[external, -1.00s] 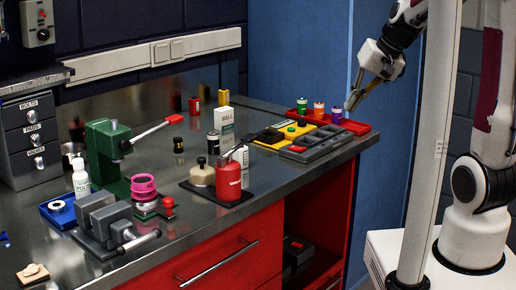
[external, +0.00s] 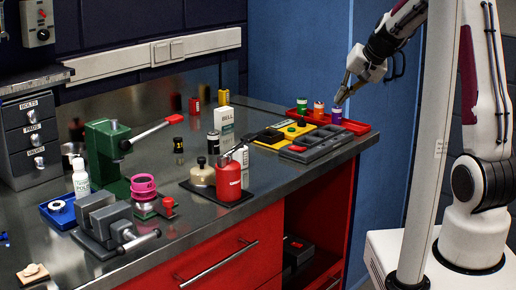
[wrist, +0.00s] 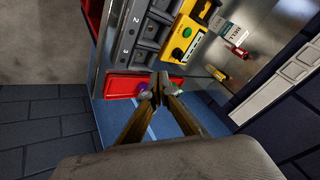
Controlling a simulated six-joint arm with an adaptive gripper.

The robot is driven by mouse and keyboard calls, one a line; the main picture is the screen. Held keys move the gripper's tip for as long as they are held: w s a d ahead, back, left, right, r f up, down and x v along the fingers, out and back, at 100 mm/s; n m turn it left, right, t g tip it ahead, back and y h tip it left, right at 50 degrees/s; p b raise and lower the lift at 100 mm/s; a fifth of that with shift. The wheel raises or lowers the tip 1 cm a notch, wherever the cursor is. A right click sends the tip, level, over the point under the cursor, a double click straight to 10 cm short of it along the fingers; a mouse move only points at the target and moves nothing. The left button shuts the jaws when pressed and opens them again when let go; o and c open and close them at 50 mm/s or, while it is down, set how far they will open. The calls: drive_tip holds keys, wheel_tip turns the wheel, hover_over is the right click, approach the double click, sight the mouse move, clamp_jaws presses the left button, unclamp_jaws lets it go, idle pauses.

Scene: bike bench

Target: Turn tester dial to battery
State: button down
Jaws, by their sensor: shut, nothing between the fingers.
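The yellow tester (external: 267,144) lies flat near the right end of the bench, with a green round part on its face. In the wrist view the tester (wrist: 171,55) shows at the top centre, with a green round part (wrist: 177,53) and a dark part above it. I cannot read the dial's setting or find a battery mark. My gripper (external: 339,101) is above the red tray, to the right of the tester and apart from it. In the wrist view my gripper (wrist: 155,88) has its fingertips together, empty, over the red tray.
The red tray (external: 361,129) holds green, orange and purple capped bottles. A grey compartment tray (external: 318,147) lies in front of the tester. A white box (external: 224,120), a red can (external: 228,181) and a green press (external: 103,150) stand farther left. Space above the tester is clear.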

sight(303, 123)
drive_tip(key=shift+x, duration=4.85)
drive_tip(key=shift+w+a+f, duration=0.15)
drive_tip(key=shift+a, duration=0.1)
drive_tip(key=shift+w+a, duration=0.2)
drive_tip(key=shift+a, duration=0.65)
drive_tip(key=shift+w+a, duration=0.25)
drive_tip(key=shift+a, duration=0.6)
drive_tip(key=shift+a, duration=0.6)
drive_tip(key=shift+s+a, duration=0.1)
drive_tip(key=shift+s, duration=0.05)
drive_tip(key=shift+s+a, duration=0.2)
drive_tip(key=shift+a, duration=0.45)
drive_tip(key=shift+a+f, duration=0.1)
drive_tip(key=shift+a, duration=0.25)
